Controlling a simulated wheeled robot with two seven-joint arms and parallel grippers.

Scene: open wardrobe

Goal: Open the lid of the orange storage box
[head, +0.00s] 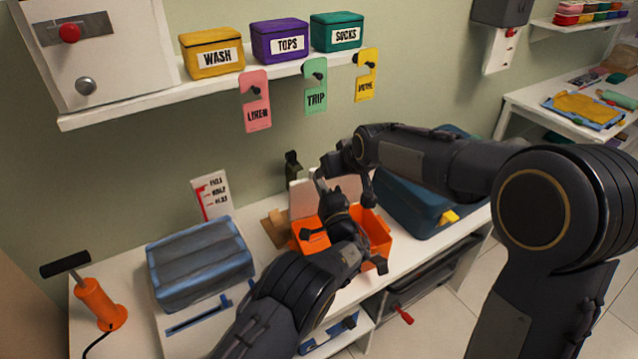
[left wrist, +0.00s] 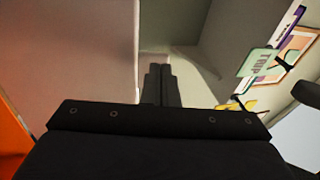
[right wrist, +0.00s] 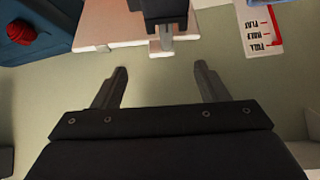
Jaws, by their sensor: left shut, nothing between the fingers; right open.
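The orange storage box (head: 377,238) stands on the white bench, partly hidden behind my left arm. A pale upright panel (head: 301,200), which looks like its raised lid, stands at the box's back; it also shows in the left wrist view (left wrist: 80,55) and the right wrist view (right wrist: 105,22). My left gripper (left wrist: 160,85) is shut and empty, close to the panel's inner side; whether it touches cannot be told. My right gripper (right wrist: 152,88) is open and empty, near the wall behind the panel.
A blue-grey box (head: 200,265) stands to the left and a dark blue bin (head: 415,200) to the right. A shelf (head: 160,105) with hanging tags runs above. A red-and-white sign (head: 211,195) leans by the wall.

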